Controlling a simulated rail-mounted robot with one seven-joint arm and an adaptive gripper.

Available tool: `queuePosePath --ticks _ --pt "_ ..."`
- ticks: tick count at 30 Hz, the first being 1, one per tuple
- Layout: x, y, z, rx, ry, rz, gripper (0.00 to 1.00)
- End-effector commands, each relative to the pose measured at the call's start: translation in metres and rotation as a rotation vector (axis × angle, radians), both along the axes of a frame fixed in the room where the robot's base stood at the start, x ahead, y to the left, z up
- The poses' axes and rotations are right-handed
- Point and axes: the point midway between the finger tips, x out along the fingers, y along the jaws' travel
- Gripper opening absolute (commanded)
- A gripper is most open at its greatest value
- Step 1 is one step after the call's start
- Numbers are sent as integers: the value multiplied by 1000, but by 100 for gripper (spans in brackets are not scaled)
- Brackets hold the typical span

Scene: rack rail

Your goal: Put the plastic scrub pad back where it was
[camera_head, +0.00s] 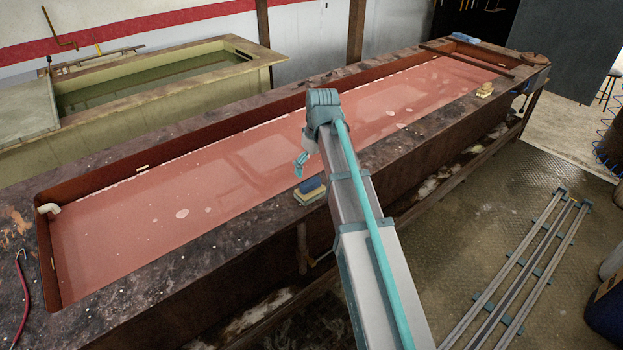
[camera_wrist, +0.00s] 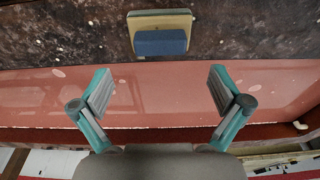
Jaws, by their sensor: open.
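A blue pad (camera_head: 309,184), which looks like the plastic scrub pad, sits on or against a yellow sponge-like block (camera_head: 311,196) on the near rim of the red tank. In the wrist view the blue pad (camera_wrist: 160,42) overlaps the yellowish block (camera_wrist: 160,20) at the top centre. My gripper (camera_head: 301,162) is above the tank's near side, apart from the pad. In the wrist view my gripper (camera_wrist: 160,82) has its fingers spread wide with nothing between them. The pad is beyond the fingertips in that view.
The long tank (camera_head: 210,190) holds red liquid. Its dark rim (camera_head: 190,290) is mostly clear. Another yellowish stack (camera_head: 485,89) stands farther along the near rim, and a blue item (camera_head: 465,38) lies at the far end. A greenish tank (camera_head: 160,100) stands behind.

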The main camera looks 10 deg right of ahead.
Motion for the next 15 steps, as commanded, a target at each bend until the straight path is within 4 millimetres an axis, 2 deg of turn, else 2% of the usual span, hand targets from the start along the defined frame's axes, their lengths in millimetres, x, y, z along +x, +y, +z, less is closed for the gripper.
queuePosePath --ticks 3,7,15 --pt "-2 -1 18 0 -2 0 99" --pt "-4 -2 33 0 -1 0 99" --pt "-6 -3 46 0 1 0 99"
